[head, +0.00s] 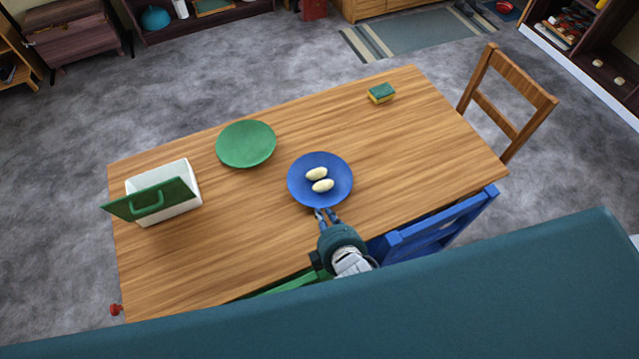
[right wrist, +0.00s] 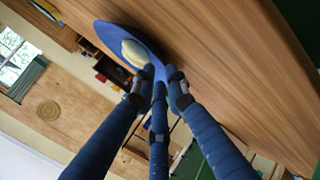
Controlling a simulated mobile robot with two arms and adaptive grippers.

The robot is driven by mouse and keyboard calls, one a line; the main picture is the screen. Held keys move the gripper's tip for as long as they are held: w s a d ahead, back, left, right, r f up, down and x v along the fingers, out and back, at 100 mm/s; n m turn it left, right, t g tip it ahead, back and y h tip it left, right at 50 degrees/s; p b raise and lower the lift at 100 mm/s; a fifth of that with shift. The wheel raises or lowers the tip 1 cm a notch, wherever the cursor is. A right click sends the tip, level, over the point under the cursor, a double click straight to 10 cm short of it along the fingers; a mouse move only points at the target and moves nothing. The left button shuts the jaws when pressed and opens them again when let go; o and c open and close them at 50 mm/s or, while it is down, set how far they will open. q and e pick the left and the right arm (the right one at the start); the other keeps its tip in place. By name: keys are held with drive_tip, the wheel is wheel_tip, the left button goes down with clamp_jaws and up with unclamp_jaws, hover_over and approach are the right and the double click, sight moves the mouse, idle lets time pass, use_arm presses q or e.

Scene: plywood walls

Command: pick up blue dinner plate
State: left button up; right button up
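The blue dinner plate (head: 306,199) lies near the front edge of the wooden table, with two pale egg-shaped things (head: 320,180) on it. My right gripper (head: 326,214) is at the plate's near rim, its fingertips overlapping the rim in the head view. In the right wrist view, the plate (right wrist: 111,32) shows almost edge-on, with one pale egg-shaped thing (right wrist: 134,53) on it. The fingertips (right wrist: 159,77) are close together around the rim. Whether they press on it is hard to tell. My left gripper is out of view.
A green plate (head: 246,144) lies behind and left on the table (head: 400,150). A white box (head: 180,180) with a green lid (head: 150,200) stands at the left. A sponge (head: 381,93) lies at the back right. A blue chair (head: 440,225) stands at the front edge.

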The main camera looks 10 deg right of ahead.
sight(313, 197)
drive_tip(key=shift+w+f, duration=0.35)
drive_tip(key=shift+w, duration=0.05)
drive_tip(key=shift+w+a+f+b, duration=0.1)
drive_tip(key=shift+w+f+b, duration=0.1)
drive_tip(key=shift+w+b, duration=0.1)
drive_tip(key=b+x, duration=0.4)
drive_tip(key=shift+w, duration=0.1)
drive_tip(key=shift+w+f, duration=0.1)
drive_tip(key=shift+w, duration=0.2)
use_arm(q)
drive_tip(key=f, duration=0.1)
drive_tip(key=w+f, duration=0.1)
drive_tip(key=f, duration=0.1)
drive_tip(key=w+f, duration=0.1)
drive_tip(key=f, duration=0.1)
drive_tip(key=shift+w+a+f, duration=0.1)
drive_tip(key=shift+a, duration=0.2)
use_arm(e)
drive_tip(key=shift+s, duration=0.1)
clamp_jaws()
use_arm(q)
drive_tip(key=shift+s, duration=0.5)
use_arm(e)
drive_tip(key=shift+r, duration=0.25)
